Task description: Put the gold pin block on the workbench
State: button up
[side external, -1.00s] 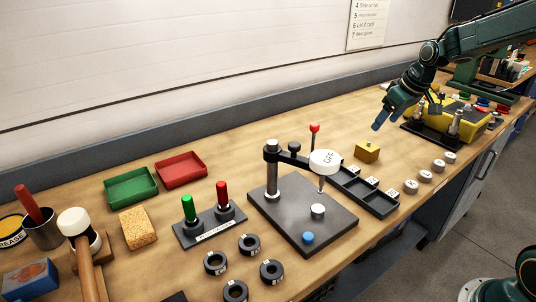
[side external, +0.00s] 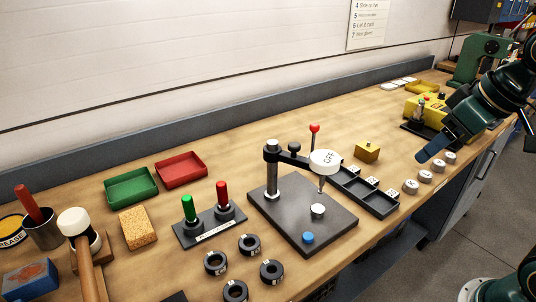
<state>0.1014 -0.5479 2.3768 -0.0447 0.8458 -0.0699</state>
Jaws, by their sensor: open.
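My gripper (side external: 428,152) is at the right, above the row of white-topped knobs near the bench's front edge. Its blue fingertips point down and left. It is open and empty, and apart from the gold block, to the right of it.
A black fixture plate (side external: 290,228) with a swing arm marked OFF (side external: 325,162) stands mid-bench. Beside it is a compartment tray (side external: 365,190). Several white-topped knobs (side external: 425,177) line the front edge. A yellow machine (side external: 425,108) stands behind my gripper.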

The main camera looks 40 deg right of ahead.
jog(key=s, duration=0.1)
jog(key=s+a+f, duration=0.1)
jog(key=s, duration=0.3)
jog(key=shift+s+a+f, duration=0.15)
jog(key=shift+s+a, duration=0.1)
